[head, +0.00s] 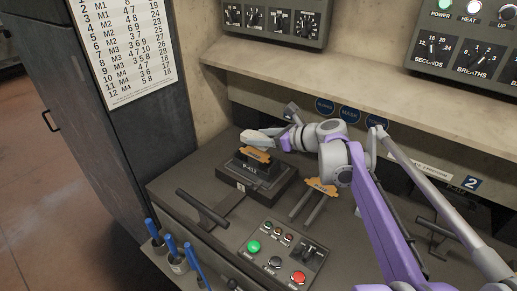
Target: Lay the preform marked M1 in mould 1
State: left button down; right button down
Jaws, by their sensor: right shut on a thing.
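My right gripper (257,146) reaches in from the right and is shut on a tan preform (255,155). The preform is at the top of the dark block of mould 1 (264,185), toward its back left. I cannot tell whether it touches the mould. Its marking is too small to read. Another tan preform (322,187) lies on two dark rails to the right of the mould. My left gripper is out of view.
A control box (284,254) with green and red buttons stands in front of the mould. A dark T-shaped handle (203,207) is at the left. Blue-handled tools (170,246) stand at the front left edge. A beige shelf (350,90) overhangs the back. Plate 2 (473,183) is at the right.

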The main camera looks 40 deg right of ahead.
aim_at(260, 155)
jog(key=shift+f, duration=1.9)
jog(key=shift+f+b, duration=0.2)
jog(key=shift+b, duration=0.1)
jog(key=shift+c, duration=1.1)
grip_release()
jog(key=shift+r, duration=0.1)
jog(key=shift+s+r, duration=0.1)
jog(key=shift+r, duration=0.1)
jog(key=v, duration=1.1)
jog(key=shift+s+p, duration=0.3)
jog(key=shift+p, duration=0.15)
